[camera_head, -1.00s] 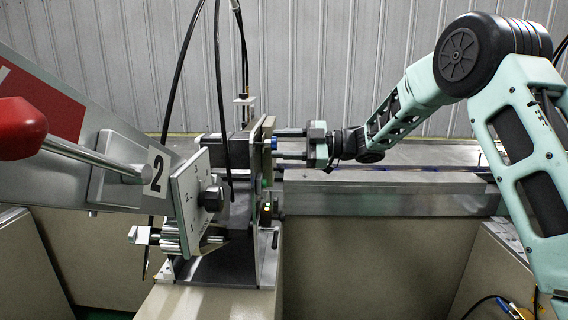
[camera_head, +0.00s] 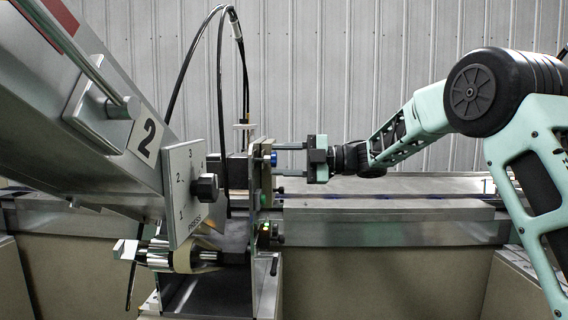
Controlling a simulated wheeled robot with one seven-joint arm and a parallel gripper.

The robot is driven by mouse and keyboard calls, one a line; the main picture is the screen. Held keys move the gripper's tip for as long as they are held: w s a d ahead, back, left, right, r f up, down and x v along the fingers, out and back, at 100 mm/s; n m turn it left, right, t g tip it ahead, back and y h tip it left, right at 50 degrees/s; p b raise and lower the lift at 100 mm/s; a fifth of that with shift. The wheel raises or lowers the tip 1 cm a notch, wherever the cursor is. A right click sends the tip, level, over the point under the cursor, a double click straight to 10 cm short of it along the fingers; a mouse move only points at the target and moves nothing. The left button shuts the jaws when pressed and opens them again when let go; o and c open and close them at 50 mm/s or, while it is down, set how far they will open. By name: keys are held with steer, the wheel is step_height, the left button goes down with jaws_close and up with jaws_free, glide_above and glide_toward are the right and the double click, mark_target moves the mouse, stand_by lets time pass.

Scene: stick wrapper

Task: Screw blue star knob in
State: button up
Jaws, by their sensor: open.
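The blue star knob (camera_head: 274,159) shows as a small blue piece on the right face of the upright metal plate at mid-picture. My gripper (camera_head: 280,160) reaches in from the right, with its arm roughly level. Its two dark fingers are open, one above and one below the height of the knob, with their tips close to it. A gap shows between the fingers and I see nothing gripped. I cannot tell whether the fingertips touch the knob or the plate. The knob's threads are hidden.
A sloping metal arm marked 2 (camera_head: 147,137) fills the left. A square dial plate (camera_head: 183,212) with a black knob (camera_head: 205,188) stands left of the bracket. Black cables (camera_head: 219,90) loop above. A long metal conveyor (camera_head: 390,222) runs right, below my arm.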

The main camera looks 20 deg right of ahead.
steer(key=c, duration=0.9)
steer(key=shift+o, duration=0.2)
steer(key=m+p, duration=2.1)
steer(key=p, duration=1.1)
steer(key=shift+r+m, duration=0.15)
steer(key=shift+m, duration=0.25)
steer(key=shift+f+m, duration=0.25)
steer(key=shift+m, duration=0.35)
jaws_close()
steer(key=o, duration=0.9)
jaws_free()
steer(key=shift+c, duration=0.2)
